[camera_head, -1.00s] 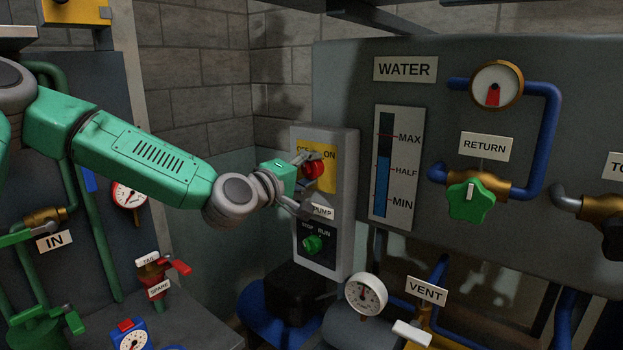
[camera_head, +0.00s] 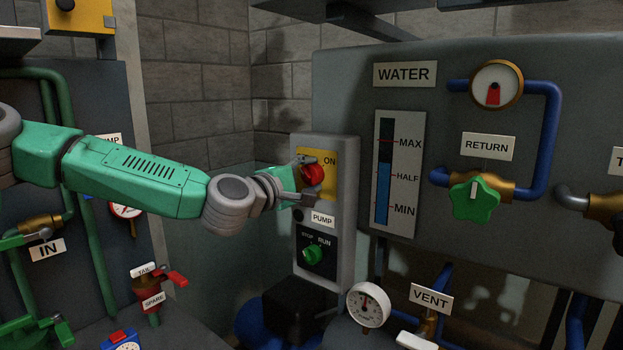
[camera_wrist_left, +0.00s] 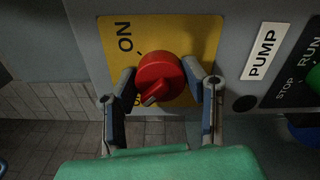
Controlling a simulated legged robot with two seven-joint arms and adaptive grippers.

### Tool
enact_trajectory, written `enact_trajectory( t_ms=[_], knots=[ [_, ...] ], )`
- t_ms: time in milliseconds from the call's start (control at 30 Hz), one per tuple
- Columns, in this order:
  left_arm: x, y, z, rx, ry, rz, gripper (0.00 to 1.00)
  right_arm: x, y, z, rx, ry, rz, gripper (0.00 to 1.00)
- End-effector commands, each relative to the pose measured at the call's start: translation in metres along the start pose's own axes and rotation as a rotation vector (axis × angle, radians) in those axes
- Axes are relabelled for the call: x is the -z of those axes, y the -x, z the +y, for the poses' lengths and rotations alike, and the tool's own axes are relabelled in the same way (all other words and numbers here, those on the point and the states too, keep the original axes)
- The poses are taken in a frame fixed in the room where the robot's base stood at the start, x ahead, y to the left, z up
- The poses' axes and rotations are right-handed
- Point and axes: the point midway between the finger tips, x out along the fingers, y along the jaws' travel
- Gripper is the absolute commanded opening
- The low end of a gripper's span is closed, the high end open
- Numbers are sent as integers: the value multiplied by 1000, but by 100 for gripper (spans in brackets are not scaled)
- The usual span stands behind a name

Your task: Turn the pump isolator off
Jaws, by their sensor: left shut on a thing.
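The pump isolator is a red rotary knob (camera_head: 314,175) on a yellow plate (camera_head: 329,184), high on the grey box marked PUMP. ON is readable at the plate's upper right in the head view; the other label is hidden by my gripper. My left gripper (camera_head: 304,179) reaches it from the left and is shut on the knob. In the left wrist view, the fingers of my gripper (camera_wrist_left: 160,91) sit on both sides of the knob (camera_wrist_left: 158,78). The knob's pale-marked ridge points lower left there, toward a mostly covered label starting with O.
Below is a green STOP/RUN knob (camera_head: 312,255). The water panel (camera_head: 350,90) with a green RETURN valve (camera_head: 474,197) stands to the right. A red SPARE valve (camera_head: 147,287) is lower left.

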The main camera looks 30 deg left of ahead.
Motion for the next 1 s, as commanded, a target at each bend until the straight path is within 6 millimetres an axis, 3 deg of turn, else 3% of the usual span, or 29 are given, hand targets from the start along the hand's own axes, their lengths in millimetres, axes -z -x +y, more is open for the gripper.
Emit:
enact_trajectory(
  t_ms=[233, 267, 300, 700, 1000],
  knots=[
    [3, 0, -6, 12, 5, 5, 10, 0, 0, 0, 0, 0, 0, 40],
    [3, 0, -6, 12, 5, 5, 50, 0, 0, 0, 0, 0, 0, 40],
    [3, 0, -6, 12, 5, 5, 60, 0, 0, 0, 0, 0, 0, 40],
    [0, 6, -1, 3, 0, 2, 60, -2, 0, 1, 1, 0, 2, 40],
    [2, 61, -1, 0, 9, 1, 60, -2, 0, 0, 1, 0, 2, 40]
  ],
)
